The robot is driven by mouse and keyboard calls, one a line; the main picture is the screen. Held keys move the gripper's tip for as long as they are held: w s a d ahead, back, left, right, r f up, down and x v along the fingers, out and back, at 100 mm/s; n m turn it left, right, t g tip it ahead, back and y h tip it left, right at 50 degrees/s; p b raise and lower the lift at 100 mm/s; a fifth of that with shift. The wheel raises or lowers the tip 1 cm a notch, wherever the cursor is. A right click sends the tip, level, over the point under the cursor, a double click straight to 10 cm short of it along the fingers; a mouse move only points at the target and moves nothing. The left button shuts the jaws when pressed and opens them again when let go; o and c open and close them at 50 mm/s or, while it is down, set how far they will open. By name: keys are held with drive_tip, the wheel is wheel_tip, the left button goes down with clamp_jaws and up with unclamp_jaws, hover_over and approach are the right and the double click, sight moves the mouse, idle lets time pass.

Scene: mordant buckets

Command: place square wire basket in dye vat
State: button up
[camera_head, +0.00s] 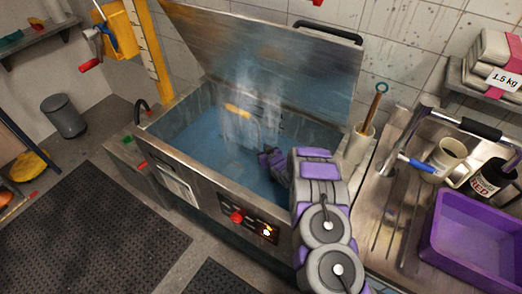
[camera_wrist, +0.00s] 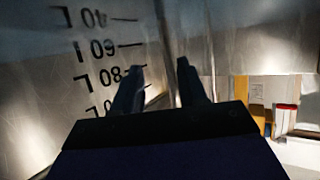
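The dye vat (camera_head: 205,190) is a steel tank with its lid raised, blue liquid inside and steam rising. My gripper (camera_head: 268,158) is inside the vat, above or at the liquid near the right side. In the wrist view its two dark fingers (camera_wrist: 160,85) stand apart with nothing seen between them. A small yellow piece (camera_head: 238,111) with faint thin lines beside it shows in the vat towards the back, apart from my gripper. It may be the handle of the square wire basket, but steam blurs it. No basket shows clearly elsewhere.
Volume marks (camera_wrist: 105,55) line the vat's inner wall beside my fingers. A holder with a wooden-handled tool (camera_head: 372,108) stands at the vat's right. Dark mats cover the front floor.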

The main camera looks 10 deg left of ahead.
drive_tip(key=p+v, duration=0.1)
drive_tip(key=v, duration=0.5)
drive_tip(key=shift+s+r+p, duration=0.2)
drive_tip(key=shift+s+p, duration=0.1)
drive_tip(key=shift+s, duration=0.25)
drive_tip(key=s+d+r+m+g+h, duration=0.15)
drive_tip(key=d+r+h, duration=0.25)
drive_tip(key=d+r, duration=0.6)
drive_tip(key=s+d+r+m+g+h, duration=0.25)
drive_tip(key=s+d+r, duration=0.45)
drive_tip(key=s+r, duration=0.4)
drive_tip(key=s+d+r+m+g, duration=0.1)
drive_tip(key=s+d+r+g, duration=0.1)
drive_tip(key=s, duration=1)
drive_tip(key=s+d+r+m+g+h, duration=0.1)
drive_tip(key=s+d+r+g, duration=0.2)
drive_tip(key=s, duration=1)
drive_tip(key=s+d+r+m+g+h, duration=0.1)
drive_tip(key=s+d+r+g, duration=0.2)
drive_tip(key=s, duration=1)
wheel_tip(320, 180, up, 5)
drive_tip(key=shift+s+d+r+m, duration=0.15)
drive_tip(key=shift+d+m, duration=0.25)
drive_tip(key=shift+d, duration=0.55)
